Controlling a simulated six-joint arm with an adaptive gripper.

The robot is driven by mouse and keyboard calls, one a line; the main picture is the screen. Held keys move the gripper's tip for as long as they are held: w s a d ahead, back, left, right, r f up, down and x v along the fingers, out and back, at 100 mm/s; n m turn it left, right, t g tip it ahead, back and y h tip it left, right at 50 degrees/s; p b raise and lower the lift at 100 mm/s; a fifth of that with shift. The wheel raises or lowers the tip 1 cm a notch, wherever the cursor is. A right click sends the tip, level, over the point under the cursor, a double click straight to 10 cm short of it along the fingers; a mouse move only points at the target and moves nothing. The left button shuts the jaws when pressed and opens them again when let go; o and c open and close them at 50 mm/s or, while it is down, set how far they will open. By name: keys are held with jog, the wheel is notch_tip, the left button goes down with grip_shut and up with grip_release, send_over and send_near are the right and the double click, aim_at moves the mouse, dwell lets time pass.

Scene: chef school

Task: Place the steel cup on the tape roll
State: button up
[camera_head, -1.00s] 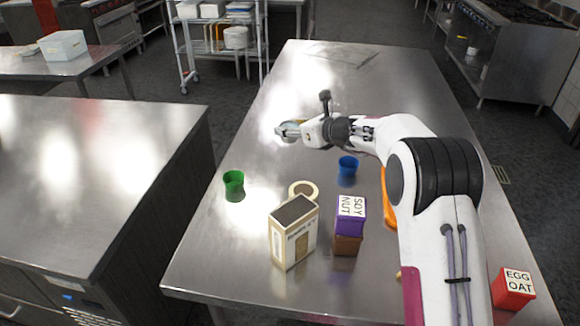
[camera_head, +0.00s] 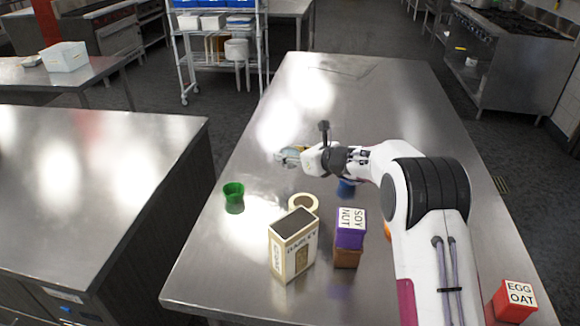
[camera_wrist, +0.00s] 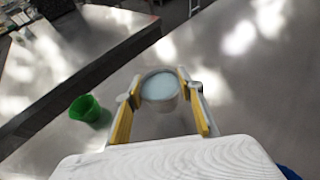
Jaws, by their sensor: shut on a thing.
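The steel cup (camera_wrist: 160,88) is between the two yellow-lined fingers of my gripper (camera_wrist: 158,92) in the wrist view, and the fingers are shut on it. In the head view my gripper (camera_head: 290,156) is over the far-left part of the table, and the cup is hard to make out against the metal. The tape roll (camera_head: 304,202) is a cream ring lying flat on the table, nearer the camera than my gripper and slightly to its right. Part of it is hidden behind the barley box.
The barley box (camera_head: 293,246) stands right in front of the tape roll. A purple soy nut box (camera_head: 350,229) sits on a brown one (camera_head: 346,258). A green cup (camera_head: 233,192) stands left, a blue cup (camera_head: 346,188) under my arm. A red box (camera_head: 513,300) is at right.

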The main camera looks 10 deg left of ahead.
aim_at(296, 168)
jog(key=shift+f, duration=2.3)
jog(key=shift+f, duration=0.2)
jog(key=o, duration=1.2)
jog(key=shift+c, duration=0.2)
jog(key=shift+s+d, duration=0.1)
jog(key=shift+d, duration=0.05)
jog(key=shift+v, duration=3.75)
